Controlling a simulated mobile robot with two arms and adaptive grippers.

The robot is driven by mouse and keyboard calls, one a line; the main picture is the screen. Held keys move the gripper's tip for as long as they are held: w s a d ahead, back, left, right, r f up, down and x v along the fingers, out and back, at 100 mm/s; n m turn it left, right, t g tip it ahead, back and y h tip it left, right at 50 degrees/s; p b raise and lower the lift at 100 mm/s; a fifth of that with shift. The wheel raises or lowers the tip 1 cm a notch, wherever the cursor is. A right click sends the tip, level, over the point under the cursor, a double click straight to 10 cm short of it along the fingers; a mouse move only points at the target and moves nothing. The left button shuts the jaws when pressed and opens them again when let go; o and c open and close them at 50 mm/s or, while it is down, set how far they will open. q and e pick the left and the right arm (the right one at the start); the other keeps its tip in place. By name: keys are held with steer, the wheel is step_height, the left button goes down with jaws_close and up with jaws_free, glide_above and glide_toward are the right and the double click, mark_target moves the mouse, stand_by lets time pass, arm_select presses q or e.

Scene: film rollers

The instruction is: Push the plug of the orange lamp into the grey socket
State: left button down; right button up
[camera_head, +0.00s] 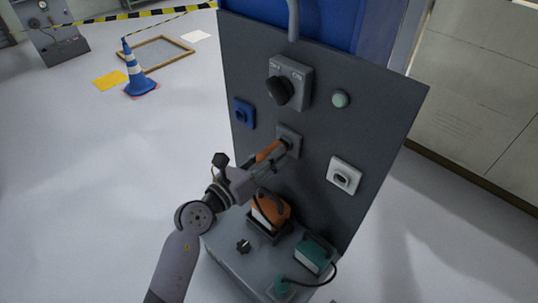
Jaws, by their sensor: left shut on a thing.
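My left gripper (256,169) is shut on the orange plug (270,151) and holds it up against the grey socket (289,140) in the middle of the dark panel. The plug's front end meets the socket's face or overlaps it; I cannot tell how deep it sits. My right gripper is not in view.
The panel also carries a blue socket (244,114), a white socket (344,176), a rotary switch (290,83) and a pale green round light (341,99).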

arm_select(q)
steer(key=shift+r, duration=0.1)
steer(key=shift+w+d, duration=0.35)
steer(key=shift+d, duration=0.05)
stand_by(0.4)
steer(key=c, duration=1)
jaws_free()
steer(key=shift+c, duration=0.2)
